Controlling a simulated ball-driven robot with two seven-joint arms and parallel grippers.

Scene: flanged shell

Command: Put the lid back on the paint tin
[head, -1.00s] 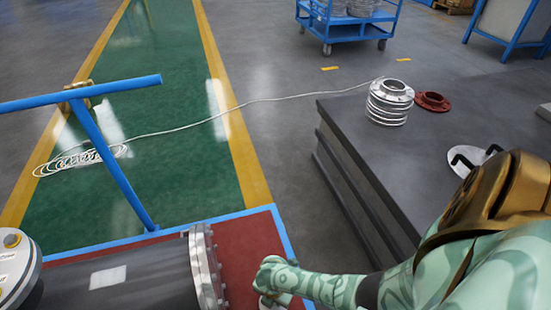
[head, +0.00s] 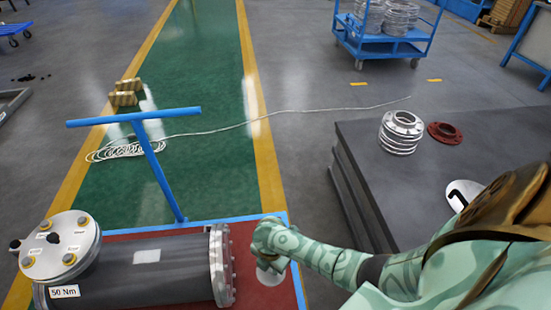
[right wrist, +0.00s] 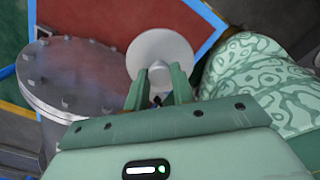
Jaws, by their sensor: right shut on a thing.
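My right gripper (head: 269,260) is above the red platform, just right of the grey shell's bolted flange. It is shut on the small knob of a pale round disc (head: 270,276) that looks like the lid. In the right wrist view the fingers (right wrist: 160,80) pinch this knob and the disc (right wrist: 146,50) spreads out beyond them. I cannot pick out a paint tin in either view. My left gripper is not in view.
The grey flanged shell (head: 150,275) lies close to the left of my right gripper, on the red platform (head: 205,233). A blue T-shaped handle (head: 160,165) stands behind it. A dark table (head: 360,175) at right bears a silver bellows (head: 400,135) and a red flange (head: 445,132).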

